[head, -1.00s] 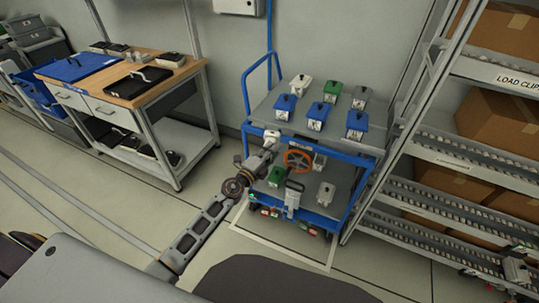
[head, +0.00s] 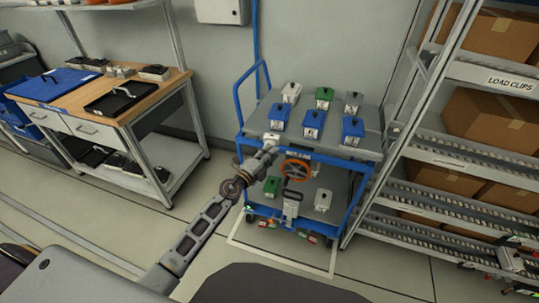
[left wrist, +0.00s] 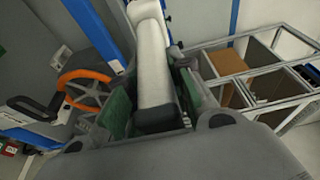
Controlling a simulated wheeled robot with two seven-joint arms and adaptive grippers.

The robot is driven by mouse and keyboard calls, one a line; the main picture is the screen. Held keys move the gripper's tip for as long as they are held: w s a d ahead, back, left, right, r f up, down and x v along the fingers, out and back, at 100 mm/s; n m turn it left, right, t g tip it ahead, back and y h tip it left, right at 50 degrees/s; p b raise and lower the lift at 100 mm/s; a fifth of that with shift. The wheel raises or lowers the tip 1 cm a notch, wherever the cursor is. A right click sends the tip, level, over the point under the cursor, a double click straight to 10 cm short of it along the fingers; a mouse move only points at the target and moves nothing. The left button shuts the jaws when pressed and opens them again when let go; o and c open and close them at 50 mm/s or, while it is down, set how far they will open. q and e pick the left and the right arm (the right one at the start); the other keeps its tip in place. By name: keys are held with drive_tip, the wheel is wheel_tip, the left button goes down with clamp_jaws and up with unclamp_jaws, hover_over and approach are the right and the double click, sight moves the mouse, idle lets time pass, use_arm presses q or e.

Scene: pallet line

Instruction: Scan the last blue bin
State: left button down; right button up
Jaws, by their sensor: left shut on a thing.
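Three blue bins stand on the top deck of the blue cart: a left one (head: 279,118), a middle one (head: 313,124) and a right one (head: 352,132). My left gripper (head: 269,147) is at the cart's front left corner, in front of the left blue bin. It is shut on a white handheld device (head: 272,137), probably the scanner. I cannot tell whether the device touches the cart. My right gripper is not in view.
White (head: 291,93), green (head: 323,98) and grey (head: 352,102) bins stand behind the blue ones. A roller rack (head: 450,150) stands close on the right, a workbench (head: 150,90) on the left.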

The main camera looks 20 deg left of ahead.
sight(274, 140)
use_arm(q)
drive_tip(key=shift+w, duration=0.15)
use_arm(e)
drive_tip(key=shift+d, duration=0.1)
use_arm(q)
drive_tip(key=shift+w+a+b, duration=0.15)
drive_tip(key=shift+w+b, duration=0.35)
drive_tip(key=shift+w, duration=1.25)
drive_tip(key=w+b, duration=0.1)
drive_tip(key=w, duration=0.2)
drive_tip(key=shift+a, duration=0.1)
drive_tip(key=shift+w, duration=0.4)
drive_tip(key=shift+w+b, duration=0.2)
drive_tip(key=shift+b, duration=0.1)
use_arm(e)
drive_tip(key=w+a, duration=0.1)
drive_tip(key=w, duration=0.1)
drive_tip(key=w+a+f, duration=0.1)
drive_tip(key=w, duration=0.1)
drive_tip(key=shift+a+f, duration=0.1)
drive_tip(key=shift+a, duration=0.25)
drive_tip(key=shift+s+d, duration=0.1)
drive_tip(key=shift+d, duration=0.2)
use_arm(q)
drive_tip(key=shift+w, duration=0.15)
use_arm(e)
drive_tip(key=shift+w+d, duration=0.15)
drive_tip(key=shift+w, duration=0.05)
